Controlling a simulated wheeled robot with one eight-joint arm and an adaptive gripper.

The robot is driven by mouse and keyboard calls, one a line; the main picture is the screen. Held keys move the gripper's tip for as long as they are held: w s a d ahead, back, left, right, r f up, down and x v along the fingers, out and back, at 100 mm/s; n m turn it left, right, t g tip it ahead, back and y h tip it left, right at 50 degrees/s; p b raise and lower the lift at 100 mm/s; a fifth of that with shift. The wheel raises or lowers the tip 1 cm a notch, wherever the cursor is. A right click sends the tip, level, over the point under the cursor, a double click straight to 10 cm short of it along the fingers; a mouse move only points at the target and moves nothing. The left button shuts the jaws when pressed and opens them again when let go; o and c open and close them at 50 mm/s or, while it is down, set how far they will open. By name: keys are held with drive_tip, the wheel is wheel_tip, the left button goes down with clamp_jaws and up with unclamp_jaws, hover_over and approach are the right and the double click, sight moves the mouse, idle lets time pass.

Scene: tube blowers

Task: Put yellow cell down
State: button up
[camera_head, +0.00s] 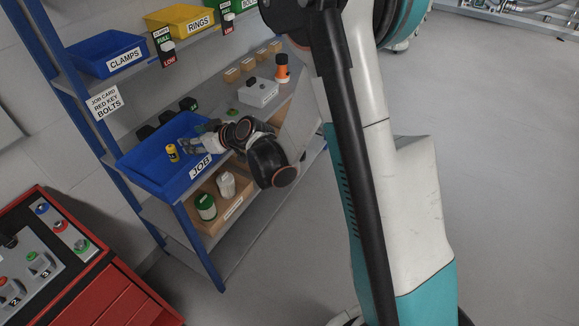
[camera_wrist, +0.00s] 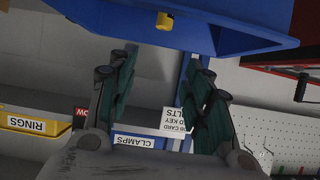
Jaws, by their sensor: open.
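The yellow cell (camera_head: 172,153), a small yellow cylinder with a dark band, stands in the blue JOB tray (camera_head: 152,174) on the shelf. It also shows in the wrist view (camera_wrist: 164,20), at the top against the blue tray (camera_wrist: 235,30). My gripper (camera_head: 192,147) is just right of the cell in the head view, over the tray. In the wrist view my gripper (camera_wrist: 162,68) has its dark green fingers wide apart with nothing between them, and the cell shows beyond the fingertips. The cell's base is hard to make out.
Dark items (camera_head: 167,115) stand behind the tray. Below it is a box (camera_head: 236,206) with a green-capped jar (camera_head: 206,207) and a white jar (camera_head: 226,185). A grey box (camera_head: 259,93) and an orange bottle (camera_head: 282,68) stand along the shelf. A red cabinet (camera_head: 110,290) is front left.

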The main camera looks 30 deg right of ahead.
drive_tip(key=s+d+r+m+g+h, duration=0.25)
drive_tip(key=s+d+r, duration=0.35)
drive_tip(key=s+r, duration=0.65)
drive_tip(key=s+d+m+h, duration=0.2)
drive_tip(key=s+d, duration=0.2)
drive_tip(key=s, duration=0.6)
drive_tip(key=s+d+m+g+h, duration=0.1)
drive_tip(key=s+d, duration=0.4)
drive_tip(key=s, duration=0.6)
drive_tip(key=shift+d+m+h, duration=0.15)
drive_tip(key=shift+m+h, duration=0.4)
drive_tip(key=shift+h, duration=0.3)
drive_tip(key=shift+f, duration=0.1)
